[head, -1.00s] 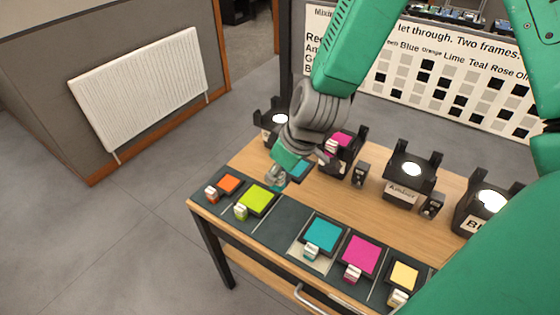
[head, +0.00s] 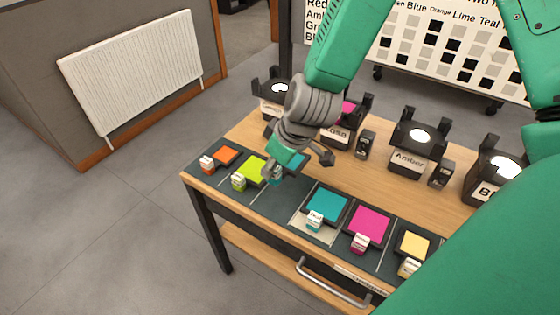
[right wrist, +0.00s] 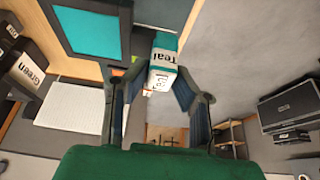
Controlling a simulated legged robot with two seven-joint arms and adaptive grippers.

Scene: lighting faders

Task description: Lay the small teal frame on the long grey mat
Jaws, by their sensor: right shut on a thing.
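The small teal frame (head: 293,160) hangs in my right gripper (head: 276,173), partly hidden behind it, beside the lime frame. In the right wrist view the fingers (right wrist: 157,100) are shut on its white and teal block, lettered "Teal" (right wrist: 161,75). A dark-edged teal pane (right wrist: 92,22) fills the upper left there. The long grey mat (head: 273,204) runs along the table's front edge, with a bare stretch between the lime frame and a larger teal frame. I cannot tell whether the held frame touches the mat. My left gripper is not in view.
On the mat stand an orange frame (head: 225,156), the lime frame (head: 251,170), the larger teal frame (head: 327,205), a pink frame (head: 369,222) and a yellow frame (head: 413,244), each with a block. Black lamp stands, one marked Amber (head: 411,155), line the back.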

